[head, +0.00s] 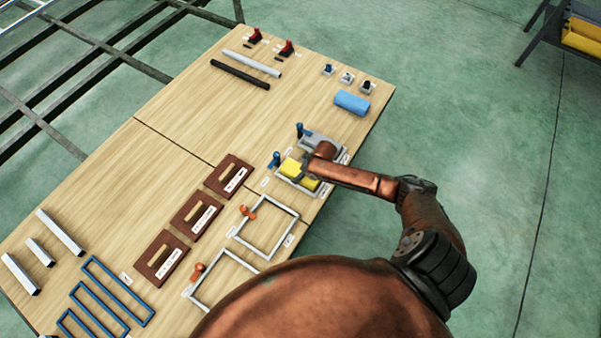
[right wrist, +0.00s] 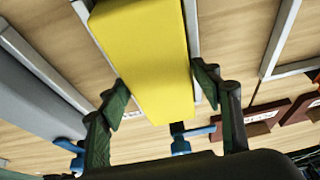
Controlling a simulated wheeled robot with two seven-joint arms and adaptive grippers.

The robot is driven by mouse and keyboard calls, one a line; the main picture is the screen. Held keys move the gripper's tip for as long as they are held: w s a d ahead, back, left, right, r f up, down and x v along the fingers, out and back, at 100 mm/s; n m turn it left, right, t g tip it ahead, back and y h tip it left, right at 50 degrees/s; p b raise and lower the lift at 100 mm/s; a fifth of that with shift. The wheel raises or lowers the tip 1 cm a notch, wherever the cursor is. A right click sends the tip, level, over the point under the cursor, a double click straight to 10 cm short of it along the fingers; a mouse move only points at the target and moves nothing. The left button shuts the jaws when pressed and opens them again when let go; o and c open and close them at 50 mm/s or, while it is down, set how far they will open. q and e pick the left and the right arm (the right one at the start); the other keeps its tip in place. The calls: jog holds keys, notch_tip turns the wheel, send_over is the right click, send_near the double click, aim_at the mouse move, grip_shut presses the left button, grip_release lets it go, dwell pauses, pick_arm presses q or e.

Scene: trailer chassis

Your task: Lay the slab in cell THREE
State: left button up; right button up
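A yellow slab (head: 291,167) is at the white-framed cell (head: 281,180) near the table's right edge. In the right wrist view the slab (right wrist: 155,60) lies lengthwise between the two fingers of my right gripper (right wrist: 160,92). A grey slab (right wrist: 35,90) fills the neighbouring cell. Cell numbers are unreadable. My left gripper is not in view.
Blue clamps (head: 274,160) stand by the filled cells. Two open frames (head: 284,240) with orange clamps (head: 248,212) lie nearer me. Brown boards with handles (head: 197,214) lie left of them. A blue block (head: 352,103) lies farther back. The middle left tabletop is clear.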

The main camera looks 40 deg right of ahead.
jog(key=shift+o, duration=0.6)
jog(key=shift+r, duration=0.2)
jog(key=p+v, duration=0.4)
jog(key=v, duration=0.6)
jog(key=shift+r, duration=0.3)
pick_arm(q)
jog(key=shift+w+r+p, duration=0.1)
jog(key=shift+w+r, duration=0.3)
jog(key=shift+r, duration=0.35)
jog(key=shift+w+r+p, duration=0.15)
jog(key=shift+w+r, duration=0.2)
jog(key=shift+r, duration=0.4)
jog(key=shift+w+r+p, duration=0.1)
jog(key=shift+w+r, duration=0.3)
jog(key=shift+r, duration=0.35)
pick_arm(e)
jog(key=shift+s+d+r, duration=0.15)
jog(key=shift+s+r, duration=0.2)
jog(key=shift+r, duration=0.3)
jog(key=shift+w, duration=0.1)
